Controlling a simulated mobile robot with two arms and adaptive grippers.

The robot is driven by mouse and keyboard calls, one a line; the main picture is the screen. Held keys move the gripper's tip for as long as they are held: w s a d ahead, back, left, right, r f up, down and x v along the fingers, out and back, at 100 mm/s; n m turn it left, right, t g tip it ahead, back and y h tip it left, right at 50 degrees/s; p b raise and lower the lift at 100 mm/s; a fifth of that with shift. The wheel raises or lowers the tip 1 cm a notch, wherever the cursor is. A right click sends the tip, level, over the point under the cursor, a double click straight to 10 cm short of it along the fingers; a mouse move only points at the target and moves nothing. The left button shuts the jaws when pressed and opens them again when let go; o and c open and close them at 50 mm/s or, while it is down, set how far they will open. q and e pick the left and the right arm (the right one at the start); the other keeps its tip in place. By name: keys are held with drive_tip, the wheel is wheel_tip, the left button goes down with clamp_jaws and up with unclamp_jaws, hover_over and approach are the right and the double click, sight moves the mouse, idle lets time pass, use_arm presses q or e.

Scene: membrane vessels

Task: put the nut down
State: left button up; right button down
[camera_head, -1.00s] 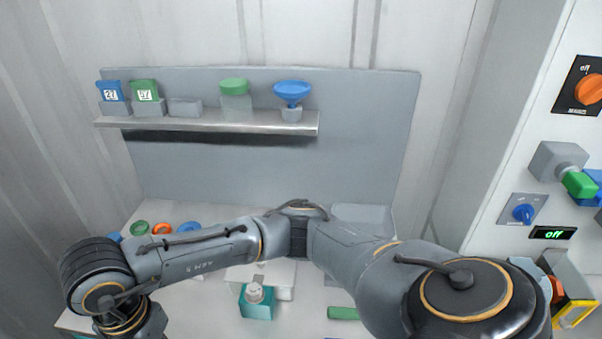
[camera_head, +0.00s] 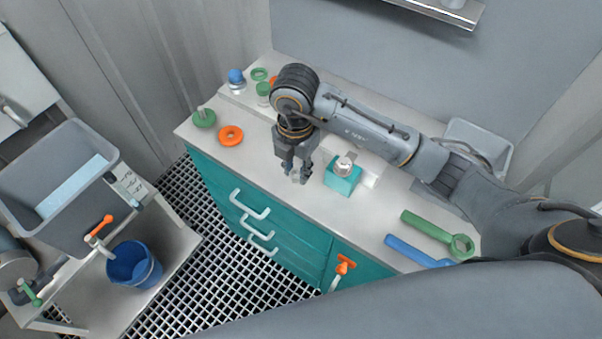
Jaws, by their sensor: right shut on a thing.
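My right gripper (camera_head: 296,178) points down over the front part of the grey worktop, left of the teal block. It is shut on a small light grey piece, the nut (camera_head: 295,175), which is mostly hidden by the fingers. I cannot tell whether the nut touches the worktop. My left gripper is not in view.
On the worktop (camera_head: 330,212), a teal block (camera_head: 342,178) with a metal fitting stands right of the gripper. An orange ring (camera_head: 231,136) and a green knobbed disc (camera_head: 204,118) lie left. Green (camera_head: 438,234) and blue (camera_head: 415,252) wrenches lie right. A cart (camera_head: 85,285) stands lower left.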

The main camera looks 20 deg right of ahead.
drive_tip(key=shift+w+d+f, duration=0.35)
drive_tip(key=shift+d+f, duration=0.05)
drive_tip(key=shift+f, duration=0.15)
drive_tip(key=f+p, duration=0.1)
drive_tip(key=f, duration=0.2)
drive_tip(key=shift+w+d+p, duration=0.15)
drive_tip(key=shift+d+p, duration=0.15)
drive_tip(key=shift+p, duration=0.05)
drive_tip(key=shift+f, duration=0.45)
drive_tip(key=shift+w+f, duration=0.1)
drive_tip(key=shift+f, duration=0.05)
drive_tip(key=c, duration=1.1)
unclamp_jaws()
drive_tip(key=shift+o, duration=0.2)
